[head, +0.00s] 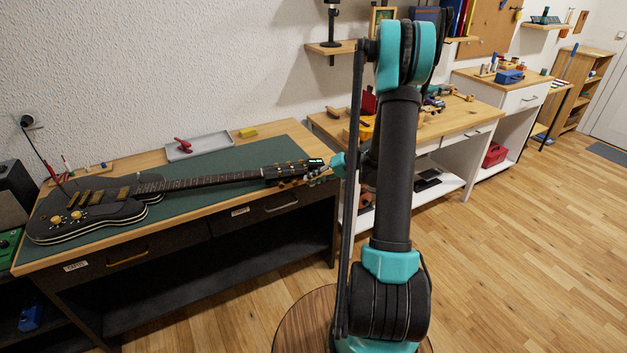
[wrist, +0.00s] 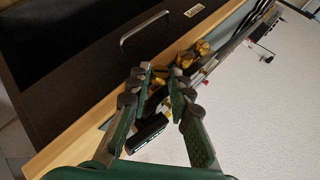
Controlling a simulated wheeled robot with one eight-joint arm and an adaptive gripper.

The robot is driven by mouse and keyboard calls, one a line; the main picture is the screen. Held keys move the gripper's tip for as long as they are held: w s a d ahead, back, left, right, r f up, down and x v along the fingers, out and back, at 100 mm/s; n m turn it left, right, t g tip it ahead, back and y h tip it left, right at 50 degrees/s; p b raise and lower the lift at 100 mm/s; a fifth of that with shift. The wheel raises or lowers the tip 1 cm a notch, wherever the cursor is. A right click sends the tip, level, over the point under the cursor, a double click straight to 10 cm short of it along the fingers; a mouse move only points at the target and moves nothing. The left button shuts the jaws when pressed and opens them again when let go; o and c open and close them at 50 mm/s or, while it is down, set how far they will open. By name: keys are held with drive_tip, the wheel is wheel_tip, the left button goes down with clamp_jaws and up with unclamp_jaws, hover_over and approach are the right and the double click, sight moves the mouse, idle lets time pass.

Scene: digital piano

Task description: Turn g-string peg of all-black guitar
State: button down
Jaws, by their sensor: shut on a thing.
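The all-black guitar (head: 110,212) lies flat on the green mat, its neck pointing right and its headstock (head: 284,171) near the table's right end. Gold tuning pegs (wrist: 200,48) line the headstock in the wrist view. A small black device with a lit green display (head: 316,162) sits at the headstock's tip; it also shows in the wrist view (wrist: 148,132). My gripper (wrist: 160,74) is at the headstock's end, its fingers closed around a tuning peg at the near edge. The fingers mostly hide that peg, so I cannot tell which string it serves.
A drawer handle (wrist: 143,27) is near my gripper. Another workbench (head: 455,122) stands at right. The floor is open.

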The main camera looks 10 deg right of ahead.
drive_tip(key=c, duration=1.6)
unclamp_jaws()
drive_tip(key=shift+c, duration=0.2)
drive_tip(key=v, duration=1.2)
drive_tip(key=shift+s+a, duration=0.1)
drive_tip(key=shift+s, duration=0.05)
